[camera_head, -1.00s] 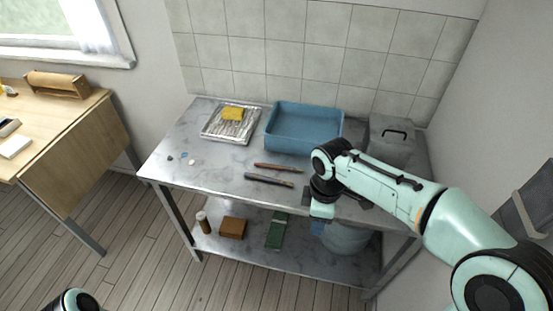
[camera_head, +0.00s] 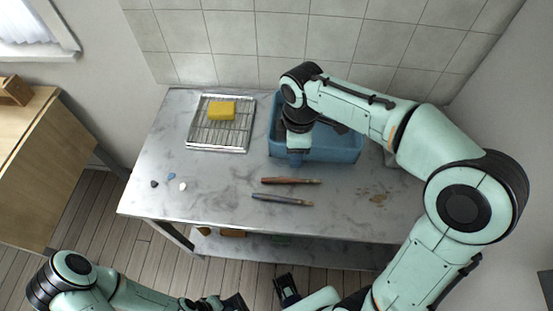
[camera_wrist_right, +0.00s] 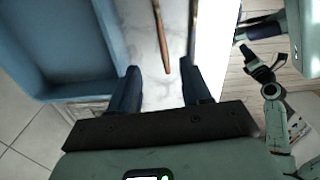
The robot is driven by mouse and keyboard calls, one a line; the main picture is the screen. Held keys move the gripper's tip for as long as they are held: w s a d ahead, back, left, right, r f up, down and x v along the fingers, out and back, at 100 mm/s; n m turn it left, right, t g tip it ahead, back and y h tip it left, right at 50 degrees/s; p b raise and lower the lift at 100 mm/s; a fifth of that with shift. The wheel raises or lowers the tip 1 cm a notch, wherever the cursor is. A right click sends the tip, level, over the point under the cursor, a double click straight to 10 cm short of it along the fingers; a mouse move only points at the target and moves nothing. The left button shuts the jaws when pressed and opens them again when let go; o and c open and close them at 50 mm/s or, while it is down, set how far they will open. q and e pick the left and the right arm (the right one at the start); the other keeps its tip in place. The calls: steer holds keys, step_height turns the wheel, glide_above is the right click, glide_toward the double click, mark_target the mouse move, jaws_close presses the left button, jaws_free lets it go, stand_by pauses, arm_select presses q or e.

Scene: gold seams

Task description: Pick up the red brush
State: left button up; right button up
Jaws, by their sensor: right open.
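The red brush (camera_head: 290,181) lies on the grey marbled table, in front of the blue basin. A blue-grey brush (camera_head: 281,199) lies just in front of it, roughly parallel. My right gripper (camera_wrist_right: 160,88) is open and empty. In the head view its arm reaches over the basin's front, and its fingers are largely hidden. In the right wrist view the red brush (camera_wrist_right: 160,38) shows ahead between the two fingers, not gripped. My left gripper (camera_wrist_right: 260,62) is low in front of the table; its jaw opening is unclear.
The blue basin (camera_head: 345,157) stands behind the brushes, partly covered by my right arm. A wire rack on a tray (camera_head: 216,137) holds a yellow sponge (camera_head: 222,110). Several small pebbles (camera_head: 171,176) lie at left. A brown stain (camera_head: 378,198) marks the right.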

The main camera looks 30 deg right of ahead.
steer(key=b, duration=0.1)
glide_above(292, 179)
step_height(292, 179, down, 8)
steer(key=shift+s+d+r, duration=0.1)
steer(key=shift+s+r, duration=0.05)
step_height(292, 179, down, 6)
steer(key=shift+r+b, duration=0.2)
steer(key=shift+b, duration=0.2)
jaws_close()
